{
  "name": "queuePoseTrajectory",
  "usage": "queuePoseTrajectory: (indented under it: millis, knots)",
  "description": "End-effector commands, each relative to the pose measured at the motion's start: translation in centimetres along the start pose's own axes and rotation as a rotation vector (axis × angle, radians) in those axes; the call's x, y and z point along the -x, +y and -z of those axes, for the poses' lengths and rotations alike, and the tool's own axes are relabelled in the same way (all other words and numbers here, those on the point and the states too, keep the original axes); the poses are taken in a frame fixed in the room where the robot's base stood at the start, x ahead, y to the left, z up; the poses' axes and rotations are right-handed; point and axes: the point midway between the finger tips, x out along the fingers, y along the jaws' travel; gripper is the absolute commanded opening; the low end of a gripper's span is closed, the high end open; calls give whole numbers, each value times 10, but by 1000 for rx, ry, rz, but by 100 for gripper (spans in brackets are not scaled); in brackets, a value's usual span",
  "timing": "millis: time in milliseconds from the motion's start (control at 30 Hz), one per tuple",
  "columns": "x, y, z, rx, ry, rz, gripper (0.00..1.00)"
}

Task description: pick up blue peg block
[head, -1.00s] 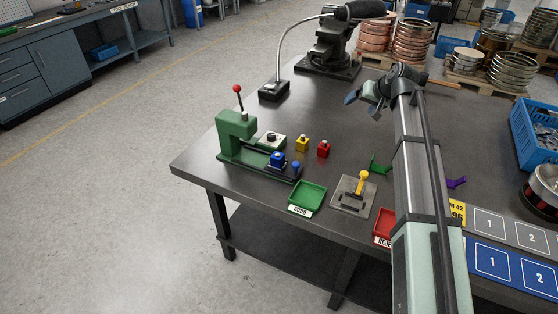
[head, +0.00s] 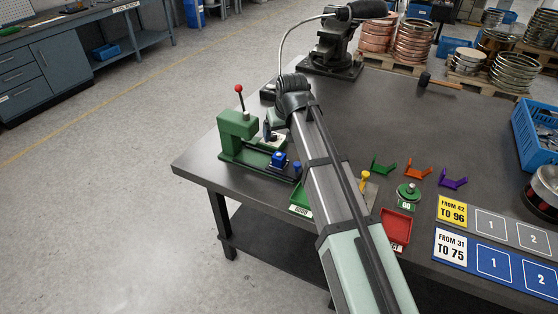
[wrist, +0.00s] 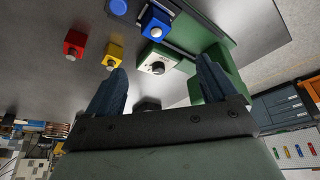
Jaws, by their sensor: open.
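The blue peg block (head: 279,158) has a pale peg on top and sits on the base of the green press (head: 236,138). The wrist view shows the blue peg block (wrist: 156,24) at the top centre, beyond my fingertips. My gripper (head: 269,130) is open and empty above the press, behind the block. In the wrist view, my gripper (wrist: 158,76) has its fingers apart, with a white block with a dark knob (wrist: 158,62) between them.
A red block (wrist: 75,43) and a yellow block (wrist: 113,55) stand left of the press in the wrist view; my arm hides them in the head view. The press's red-knobbed lever (head: 239,92) rises near my gripper. A red tray (head: 396,228) lies at front.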

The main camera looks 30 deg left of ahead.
Motion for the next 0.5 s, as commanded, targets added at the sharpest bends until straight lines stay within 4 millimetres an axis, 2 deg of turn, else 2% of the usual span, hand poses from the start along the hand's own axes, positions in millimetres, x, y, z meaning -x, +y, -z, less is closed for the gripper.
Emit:
queuePoseTrajectory:
  millis: [300, 500]
  knots:
    - [-50, 1, 0, -1, -2, 1, 86]
    - [-71, 1, 0, -1, 0, 1, 86]
